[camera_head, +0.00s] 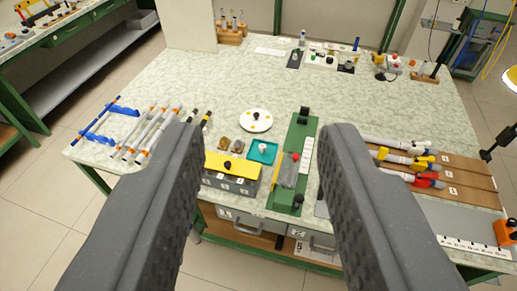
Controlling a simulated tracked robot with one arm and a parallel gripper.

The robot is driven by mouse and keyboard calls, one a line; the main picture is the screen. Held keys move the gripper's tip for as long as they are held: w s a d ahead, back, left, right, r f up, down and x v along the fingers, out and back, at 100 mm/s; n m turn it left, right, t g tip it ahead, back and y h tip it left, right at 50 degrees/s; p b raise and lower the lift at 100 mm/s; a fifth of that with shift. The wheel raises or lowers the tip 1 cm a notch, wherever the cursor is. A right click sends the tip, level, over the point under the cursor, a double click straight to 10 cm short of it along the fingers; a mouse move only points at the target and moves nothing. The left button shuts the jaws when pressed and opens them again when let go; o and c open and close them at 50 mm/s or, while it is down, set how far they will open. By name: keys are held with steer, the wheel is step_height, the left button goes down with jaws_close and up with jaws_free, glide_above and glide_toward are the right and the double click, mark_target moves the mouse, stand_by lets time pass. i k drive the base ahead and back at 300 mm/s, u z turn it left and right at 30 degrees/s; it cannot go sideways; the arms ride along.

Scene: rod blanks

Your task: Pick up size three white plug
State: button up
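My gripper (264,140) is open and empty, its two dark grey fingers wide apart in the foreground, above and in front of the workbench. A small white piece (262,148), possibly a plug, stands in a teal tray (269,158) between the fingertips in the picture, at a distance. I cannot read a size on it. A box with a yellow top (244,167) and number labels on its front stands just in front of the tray, left of centre. The left finger covers part of the bench beside it.
A green fixture (300,135) stands right of the tray, a white round plate (256,120) behind it. Rods (150,130) lie on the left. More rods lie on a brown numbered board (459,178) at right. The bench's middle back (230,75) is clear.

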mark_target(262, 147)
steer(key=i, duration=1.05)
steer(key=z, duration=2.6)
steer(key=k, duration=1.05)
steer(key=u, duration=1.2)
